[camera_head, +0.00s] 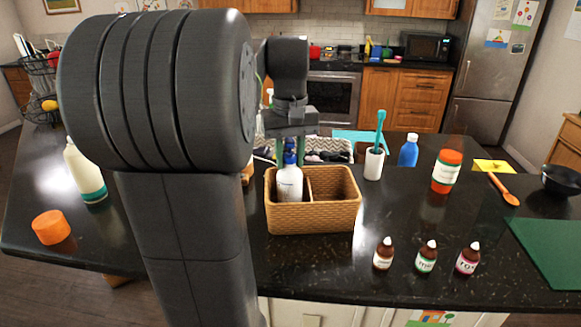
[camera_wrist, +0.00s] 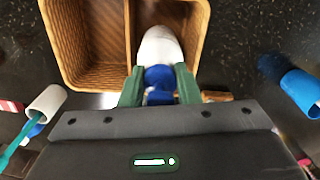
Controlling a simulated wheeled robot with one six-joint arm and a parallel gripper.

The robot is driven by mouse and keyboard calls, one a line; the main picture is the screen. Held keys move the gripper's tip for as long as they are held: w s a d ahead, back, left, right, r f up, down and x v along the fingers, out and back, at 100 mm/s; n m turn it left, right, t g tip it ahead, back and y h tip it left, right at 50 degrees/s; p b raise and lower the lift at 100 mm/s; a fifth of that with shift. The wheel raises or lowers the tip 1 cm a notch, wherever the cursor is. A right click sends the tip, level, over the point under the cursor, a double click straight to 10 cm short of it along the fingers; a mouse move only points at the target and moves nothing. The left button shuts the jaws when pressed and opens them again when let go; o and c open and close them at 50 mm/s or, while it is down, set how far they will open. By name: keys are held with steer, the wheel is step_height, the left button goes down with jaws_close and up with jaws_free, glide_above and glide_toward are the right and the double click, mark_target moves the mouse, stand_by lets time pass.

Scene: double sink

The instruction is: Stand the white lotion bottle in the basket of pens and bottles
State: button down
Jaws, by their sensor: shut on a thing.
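The white lotion bottle (camera_head: 289,184) has a blue top and is upright at the left compartment of a tan wicker basket (camera_head: 318,218). In the wrist view the bottle (camera_wrist: 159,46) lies over one compartment of the basket (camera_wrist: 60,45), beside the divider. My gripper (camera_head: 290,152) is above the basket, shut on the bottle's blue top; its green fingers flank the top in the wrist view (camera_wrist: 159,88). The bottle's base is hidden, so I cannot tell whether it touches the basket floor. The right compartment looks empty.
A white cup with a teal brush (camera_head: 374,163), a blue bottle (camera_head: 408,151) and an orange-and-white jar (camera_head: 447,171) stand right of the basket. Several small brown bottles (camera_head: 426,257) stand front right. A cream-and-teal bottle (camera_head: 86,174) and orange lid (camera_head: 51,227) are left.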

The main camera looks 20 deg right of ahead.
steer(key=shift+f, duration=1.25)
steer(key=c, duration=1.1)
jaws_free()
steer(key=shift+f, duration=0.1)
step_height(320, 180, up, 12)
steer(key=shift+r, duration=0.15)
